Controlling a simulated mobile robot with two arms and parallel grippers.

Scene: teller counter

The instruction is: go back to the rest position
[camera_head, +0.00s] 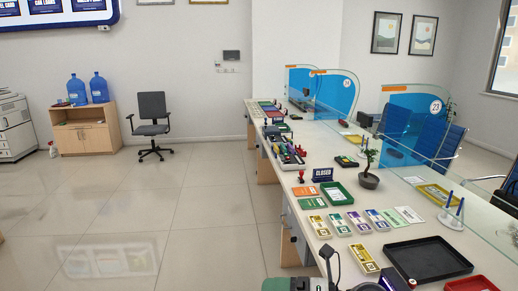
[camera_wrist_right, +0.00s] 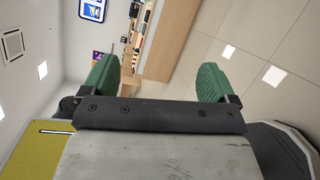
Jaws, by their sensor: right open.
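The task names no object. My right gripper (camera_wrist_right: 156,80) shows in the right wrist view, with its two green-padded fingers wide apart. Nothing is held between them. Beyond the gap are the counter's wooden side and the floor, seen sideways.
An office chair (camera_head: 152,118) stands at the back. The left floor is clear.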

